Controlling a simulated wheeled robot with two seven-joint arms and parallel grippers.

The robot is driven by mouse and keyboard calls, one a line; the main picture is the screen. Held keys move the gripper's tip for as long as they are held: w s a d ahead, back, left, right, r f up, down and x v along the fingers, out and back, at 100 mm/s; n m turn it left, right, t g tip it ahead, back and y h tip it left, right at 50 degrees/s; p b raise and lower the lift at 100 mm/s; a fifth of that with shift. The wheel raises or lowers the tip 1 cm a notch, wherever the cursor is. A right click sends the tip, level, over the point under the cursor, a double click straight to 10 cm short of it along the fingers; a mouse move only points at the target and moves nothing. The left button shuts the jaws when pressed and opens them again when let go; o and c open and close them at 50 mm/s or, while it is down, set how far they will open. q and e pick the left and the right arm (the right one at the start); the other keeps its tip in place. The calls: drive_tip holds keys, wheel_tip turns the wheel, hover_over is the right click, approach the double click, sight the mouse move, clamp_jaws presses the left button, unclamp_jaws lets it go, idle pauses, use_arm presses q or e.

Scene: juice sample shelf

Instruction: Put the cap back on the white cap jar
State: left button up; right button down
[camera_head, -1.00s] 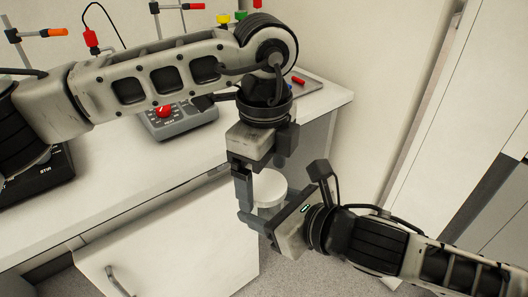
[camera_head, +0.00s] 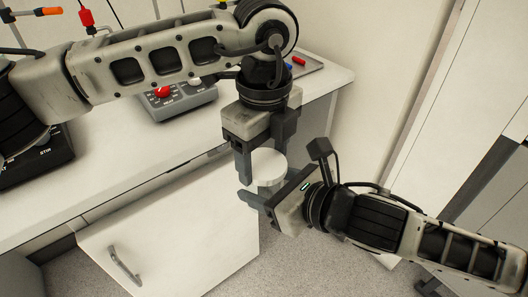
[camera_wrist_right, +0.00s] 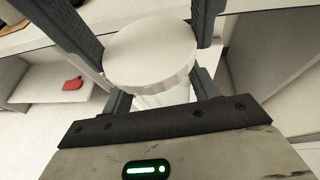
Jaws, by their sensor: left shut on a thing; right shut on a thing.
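A round white cap (camera_head: 268,163) lies on top of the pale jar (camera_head: 266,187), in front of the counter edge. My left gripper (camera_head: 263,160) points down from above, with one finger on each side of the cap, shut on it. My right gripper (camera_head: 257,197) comes from the lower right and is shut on the jar below the cap. In the right wrist view the cap (camera_wrist_right: 150,52) covers the top of the jar (camera_wrist_right: 165,97), and dark fingers flank both. The cap looks nearly level; whether its thread is engaged is hidden.
The white counter (camera_head: 105,165) stretches behind, carrying a grey heater with a red knob (camera_head: 178,98), a black stirrer (camera_head: 35,165) at left and a tray (camera_head: 305,66) at the far right end. A cabinet door (camera_head: 165,235) stands below. Floor at lower middle is clear.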

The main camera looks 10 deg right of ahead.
use_arm(q)
drive_tip(key=m, duration=0.7)
drive_tip(key=shift+m, duration=0.4)
drive_tip(key=m, duration=0.4)
drive_tip(key=shift+m, duration=0.3)
drive_tip(key=m, duration=2.4)
drive_tip(key=shift+f, duration=0.1)
drive_tip(key=m, duration=1.1)
drive_tip(key=o, duration=1.1)
drive_tip(key=shift+o, duration=0.3)
drive_tip(key=shift+s+d, duration=0.1)
drive_tip(key=shift+d, duration=0.05)
